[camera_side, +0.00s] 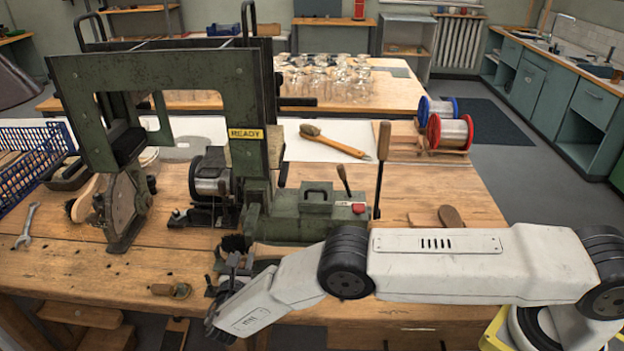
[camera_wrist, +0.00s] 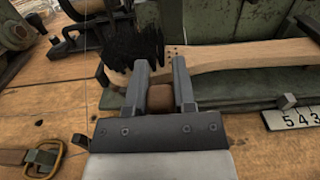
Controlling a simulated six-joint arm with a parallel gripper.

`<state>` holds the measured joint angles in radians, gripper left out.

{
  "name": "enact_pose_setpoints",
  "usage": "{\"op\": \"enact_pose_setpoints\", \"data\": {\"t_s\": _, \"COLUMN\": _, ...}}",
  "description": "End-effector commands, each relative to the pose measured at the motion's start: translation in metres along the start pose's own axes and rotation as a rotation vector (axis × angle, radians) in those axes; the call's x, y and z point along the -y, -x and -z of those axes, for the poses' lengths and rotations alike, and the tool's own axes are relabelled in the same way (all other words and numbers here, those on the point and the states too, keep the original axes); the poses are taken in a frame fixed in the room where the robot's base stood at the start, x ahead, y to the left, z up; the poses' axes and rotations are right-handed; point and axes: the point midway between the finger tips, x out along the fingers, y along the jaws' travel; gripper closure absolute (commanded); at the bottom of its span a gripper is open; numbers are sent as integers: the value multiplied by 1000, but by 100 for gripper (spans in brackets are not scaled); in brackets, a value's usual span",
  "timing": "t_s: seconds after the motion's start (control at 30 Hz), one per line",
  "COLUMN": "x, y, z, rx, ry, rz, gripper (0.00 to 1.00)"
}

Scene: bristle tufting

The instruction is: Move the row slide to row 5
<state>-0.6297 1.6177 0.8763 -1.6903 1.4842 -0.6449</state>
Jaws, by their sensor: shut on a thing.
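In the wrist view my gripper (camera_wrist: 160,70) is shut on a brown wooden knob (camera_wrist: 160,98), which sits between its two grey fingers at the front of the green row slide (camera_wrist: 225,95). A wooden brush body (camera_wrist: 235,58) with small holes lies along the slide, its black bristles (camera_wrist: 130,48) just beyond my fingers. A white number plate (camera_wrist: 292,118) showing 5, 4 and 3 is on the right; I cannot tell which number the slide stands at.
A buckled strap (camera_wrist: 42,158) lies at left on the bench. In the side view a wrench (camera_side: 26,226) and blue crate (camera_side: 35,160) are at left. A finished brush (camera_side: 333,140) and wire spools (camera_side: 449,132) are behind. A tall lever (camera_side: 381,168) stands right of the machine.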

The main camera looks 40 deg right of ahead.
Motion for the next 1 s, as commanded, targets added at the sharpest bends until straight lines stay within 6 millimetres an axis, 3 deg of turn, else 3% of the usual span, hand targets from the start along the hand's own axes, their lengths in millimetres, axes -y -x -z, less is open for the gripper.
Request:
{"op": "enact_pose_setpoints", "data": {"t_s": 0.3, "x": -6, "y": 2, "z": -1, "rx": -3, "ry": -6, "rz": -18, "gripper": 100}}
{"op": "enact_pose_setpoints", "data": {"t_s": 0.33, "x": -6, "y": 2, "z": -2, "rx": -3, "ry": -6, "rz": -19, "gripper": 61}}
{"op": "enact_pose_setpoints", "data": {"t_s": 0.43, "x": -6, "y": 2, "z": -2, "rx": -3, "ry": -6, "rz": -18, "gripper": 32}}
{"op": "enact_pose_setpoints", "data": {"t_s": 0.77, "x": -4, "y": 1, "z": -1, "rx": -3, "ry": -3, "rz": -11, "gripper": 32}}
{"op": "enact_pose_setpoints", "data": {"t_s": 1.0, "x": -4, "y": 14, "z": -1, "rx": -3, "ry": -3, "rz": -11, "gripper": 32}}
